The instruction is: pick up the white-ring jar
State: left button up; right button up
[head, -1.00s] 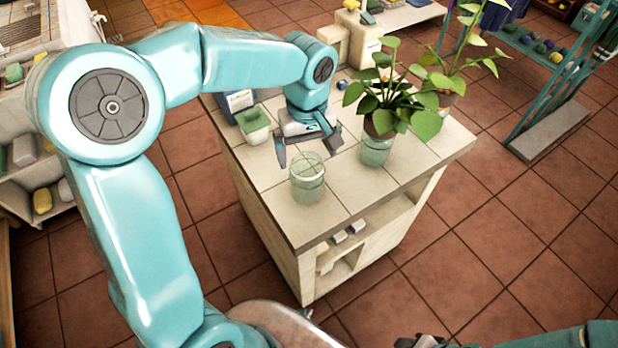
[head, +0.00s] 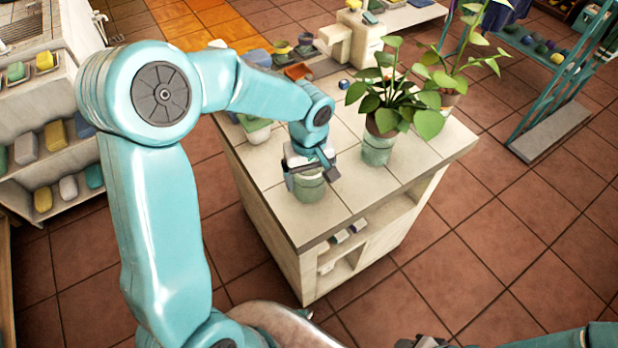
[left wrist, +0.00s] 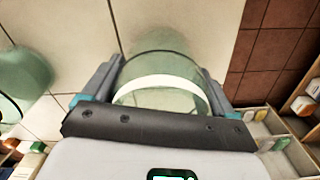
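The white-ring jar (head: 310,190) is a pale green glass jar standing upright on the tiled counter top. In the left wrist view the jar (left wrist: 160,98) shows its white band between the fingers. My left gripper (head: 311,177) is lowered over the jar from above. It is open, with one finger on each side; whether either finger touches the glass is hard to tell. The gripper hides the jar's upper part in the head view. My right gripper (head: 424,342) shows only partly at the bottom edge, away from the counter, and its opening is unclear.
A similar green jar (head: 376,151) stands to the right, with a leafy potted plant (head: 388,118) above it. A pale green container (head: 257,131) sits behind on the left. The counter's front edge (head: 345,221) is close to the white-ring jar.

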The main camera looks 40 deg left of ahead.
pick_arm(q)
jog(key=c, duration=0.3)
jog(key=shift+c, duration=0.2)
